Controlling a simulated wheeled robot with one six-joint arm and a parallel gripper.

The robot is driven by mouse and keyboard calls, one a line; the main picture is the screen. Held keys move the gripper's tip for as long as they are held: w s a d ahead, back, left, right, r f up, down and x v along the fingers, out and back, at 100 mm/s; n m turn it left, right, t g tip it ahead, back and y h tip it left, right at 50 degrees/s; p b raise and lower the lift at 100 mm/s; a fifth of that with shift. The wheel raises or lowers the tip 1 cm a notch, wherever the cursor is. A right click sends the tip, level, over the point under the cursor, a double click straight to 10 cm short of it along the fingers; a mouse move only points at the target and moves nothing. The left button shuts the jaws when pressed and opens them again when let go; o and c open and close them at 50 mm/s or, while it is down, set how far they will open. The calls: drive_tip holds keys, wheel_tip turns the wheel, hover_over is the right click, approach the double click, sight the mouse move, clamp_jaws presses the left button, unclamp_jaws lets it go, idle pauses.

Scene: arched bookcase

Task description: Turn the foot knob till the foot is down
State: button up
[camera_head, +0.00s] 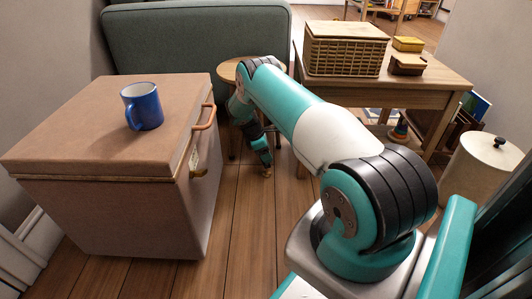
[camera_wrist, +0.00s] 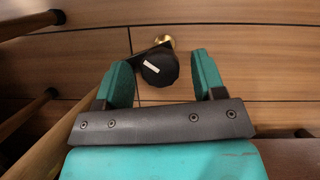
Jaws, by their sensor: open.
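The foot knob (camera_wrist: 158,68) is black and round with a white mark on its face, in the wrist view. A brass foot (camera_wrist: 164,41) shows just beyond it, over the plank floor; I cannot tell whether it touches the floor. My gripper (camera_wrist: 160,60) is open, with its teal fingers on the left and right of the knob and gaps visible on both sides. In the head view my gripper (camera_head: 263,150) reaches down low between the chest and the table. A small brassy tip shows below it; the knob itself is hard to make out there.
Wooden legs with black tips (camera_wrist: 40,103) lie left in the wrist view. A brown chest (camera_head: 105,215) with a blue mug (camera_head: 142,106) stands left. A round stool (camera_head: 228,72) is behind my arm. A wooden table (camera_head: 440,82) with a basket (camera_head: 345,48) stands right.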

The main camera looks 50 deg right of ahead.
drive_tip(key=p+v, duration=0.8)
drive_tip(key=v, duration=0.9)
drive_tip(key=shift+r, duration=0.1)
